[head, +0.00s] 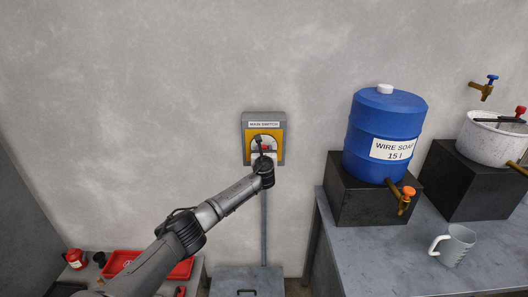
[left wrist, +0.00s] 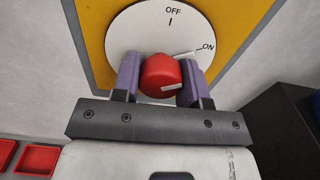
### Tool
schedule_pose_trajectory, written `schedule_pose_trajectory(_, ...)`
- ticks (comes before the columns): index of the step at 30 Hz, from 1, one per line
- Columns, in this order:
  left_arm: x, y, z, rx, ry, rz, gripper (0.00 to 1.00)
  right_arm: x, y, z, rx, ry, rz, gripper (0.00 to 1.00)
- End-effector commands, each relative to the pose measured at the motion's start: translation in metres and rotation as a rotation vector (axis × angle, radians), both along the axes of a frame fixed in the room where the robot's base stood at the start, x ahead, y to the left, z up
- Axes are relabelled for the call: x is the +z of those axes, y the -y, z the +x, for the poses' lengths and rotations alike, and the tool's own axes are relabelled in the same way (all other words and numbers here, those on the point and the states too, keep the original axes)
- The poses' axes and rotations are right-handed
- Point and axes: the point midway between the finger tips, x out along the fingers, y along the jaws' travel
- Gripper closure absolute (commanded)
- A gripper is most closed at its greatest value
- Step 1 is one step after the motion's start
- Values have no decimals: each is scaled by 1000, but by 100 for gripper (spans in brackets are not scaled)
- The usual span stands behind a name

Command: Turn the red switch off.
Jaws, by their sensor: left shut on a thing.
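The red switch (left wrist: 160,77) is a red knob on a white round dial (left wrist: 133,30) marked OFF at the top and ON at the right. A white pointer beside the knob points toward ON. In the head view the red switch (head: 265,147) shows small on the grey and yellow main switch box (head: 247,126) on the wall. My left gripper (left wrist: 158,80) is shut on the knob, with a purple finger on each side of it. In the head view my left gripper (head: 264,158) covers the lower part of the dial. My right gripper is not in view.
A table at right holds a blue barrel (head: 372,130) on a black block, a white pot (head: 485,140) and a mug (head: 455,246). Red trays (head: 178,272) lie at lower left. A grey box (head: 246,275) stands below the switch. The wall around the switch is clear.

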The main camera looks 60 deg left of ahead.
Motion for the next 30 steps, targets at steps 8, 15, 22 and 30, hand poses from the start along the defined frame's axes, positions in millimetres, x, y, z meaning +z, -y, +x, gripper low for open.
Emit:
schedule_pose_trajectory(8, -1, 1, 1, 0, 135, -91, 84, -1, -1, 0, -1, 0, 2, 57)
schedule_pose_trajectory(15, -2, 1, 1, -1, 324, -213, 84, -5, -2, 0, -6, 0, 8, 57)
schedule_pose_trajectory(22, -2, 1, 1, -1, 506, -332, 84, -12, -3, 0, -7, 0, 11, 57)
schedule_pose_trajectory(30, -1, 1, 1, -1, 687, -450, 84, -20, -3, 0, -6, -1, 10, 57)
